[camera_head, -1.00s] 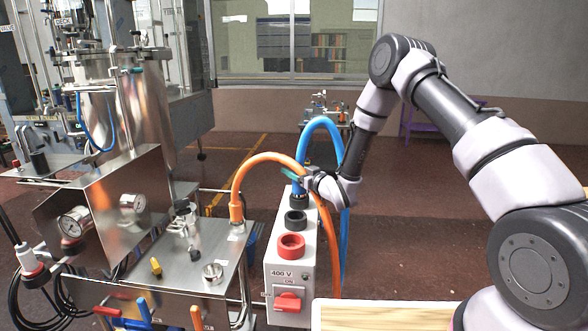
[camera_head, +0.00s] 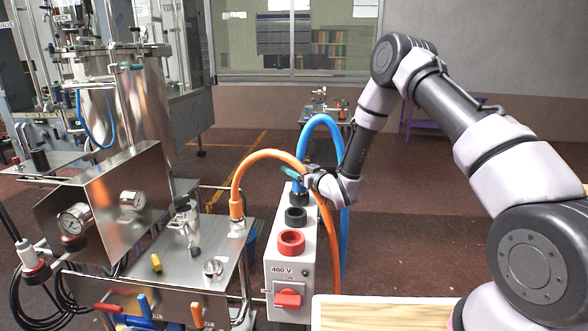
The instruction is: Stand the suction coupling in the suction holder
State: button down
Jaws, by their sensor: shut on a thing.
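A blue hose (camera_head: 326,119) arches over and ends in a blue coupling (camera_head: 298,186) at the far end of the white box (camera_head: 308,255). My gripper (camera_head: 297,174) is at this coupling, coming from the right, and is shut on it. The coupling is upright at the rear black holder (camera_head: 298,199); whether it is fully seated I cannot tell. A black holder (camera_head: 295,217) and a red holder (camera_head: 291,242) nearer the front are empty. No readable label shows which is the suction holder. The fingertips are small and partly hidden by hoses.
An orange hose (camera_head: 262,154) arches from its coupling (camera_head: 236,209) on the steel table (camera_head: 185,270) and passes close by my gripper. A red switch (camera_head: 288,299) is on the box front. A wooden top (camera_head: 380,316) lies in front. Floor to the right is clear.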

dwell(0.3)
jog(key=shift+c, duration=0.2)
grip_release()
jog(key=shift+f, duration=0.1)
